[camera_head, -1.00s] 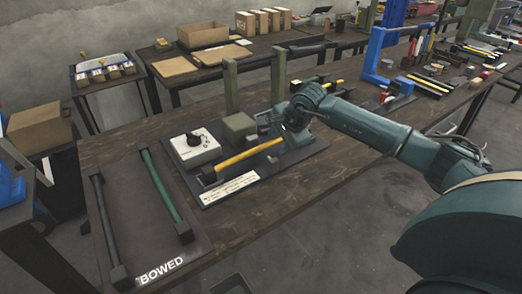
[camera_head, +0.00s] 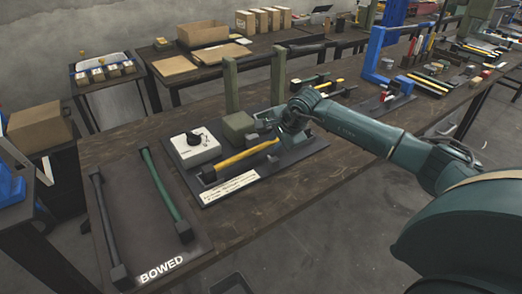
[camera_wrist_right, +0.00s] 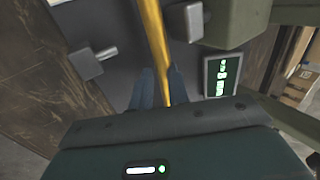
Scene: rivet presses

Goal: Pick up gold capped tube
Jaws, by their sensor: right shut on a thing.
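A yellow-gold tube (camera_head: 246,156) lies slanted over the dark press base plate (camera_head: 300,154), with a grey block at its left end. My right gripper (camera_head: 272,137) is shut on the tube near its right end. In the right wrist view the tube (camera_wrist_right: 152,40) runs down between the two fingers (camera_wrist_right: 162,88). The fingers hide part of it, and I cannot tell whether it is clear of its supports. No separate cap on it can be made out. My left gripper is not in view.
A dark tray (camera_head: 143,215) marked BOWED holds a green tube (camera_head: 163,187) and a black tube (camera_head: 103,215). Bare bench lies in front.

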